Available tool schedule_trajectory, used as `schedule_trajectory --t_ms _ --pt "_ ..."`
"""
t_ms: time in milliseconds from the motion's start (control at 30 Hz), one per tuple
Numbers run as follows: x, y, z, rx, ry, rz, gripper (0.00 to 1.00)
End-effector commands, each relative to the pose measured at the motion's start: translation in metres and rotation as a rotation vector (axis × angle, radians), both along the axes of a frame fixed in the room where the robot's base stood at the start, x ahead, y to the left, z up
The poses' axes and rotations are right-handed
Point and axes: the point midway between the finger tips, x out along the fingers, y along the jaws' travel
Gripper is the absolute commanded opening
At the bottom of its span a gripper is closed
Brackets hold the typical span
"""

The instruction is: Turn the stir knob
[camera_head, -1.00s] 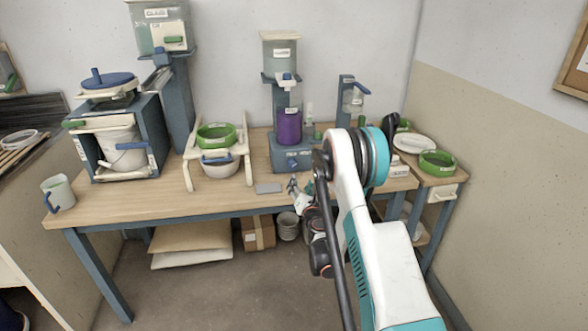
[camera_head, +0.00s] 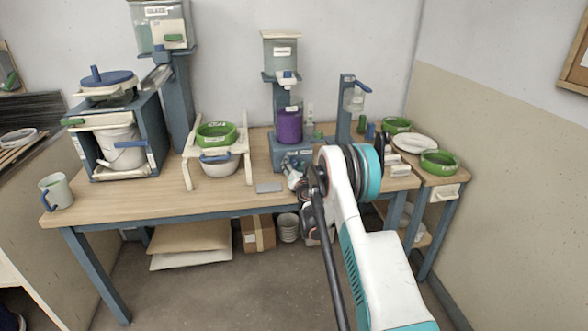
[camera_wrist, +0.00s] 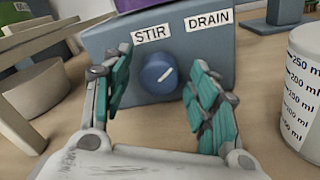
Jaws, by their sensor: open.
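The stir knob (camera_wrist: 159,74) is a round blue dial with a white pointer line. It sits on the front of the blue-grey mixer base (camera_wrist: 208,45), below the labels STIR and DRAIN. Its pointer slants up to the right, between the two labels. My gripper (camera_wrist: 160,88) is open in the wrist view, with one teal-padded finger on each side of the knob. I cannot tell whether either finger touches it. In the head view my gripper (camera_head: 293,178) is small and partly covers the front of the base, hiding the knob. A purple container (camera_head: 289,125) stands on the base.
A white measuring cup (camera_wrist: 304,90) with volume marks stands close to the right finger. A stand with a green ring (camera_head: 216,134) and bowl is left of the mixer. A grey tile (camera_head: 268,187) lies near the table's front edge.

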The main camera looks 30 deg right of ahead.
Motion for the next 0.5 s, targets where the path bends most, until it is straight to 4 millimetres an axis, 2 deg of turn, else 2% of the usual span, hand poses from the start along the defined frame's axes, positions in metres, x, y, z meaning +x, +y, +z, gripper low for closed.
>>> schedule_trajectory --t_ms 267,433,467,500 --pt "0.0010 -0.0003 0.0004 0.000 0.000 0.000 0.54" --pt "0.0008 -0.0003 0.0004 0.000 0.000 0.000 0.16" --pt "0.0008 -0.0003 0.0004 0.000 0.000 0.000 0.10" --pt "0.0008 -0.0003 0.0004 0.000 0.000 0.000 0.10"
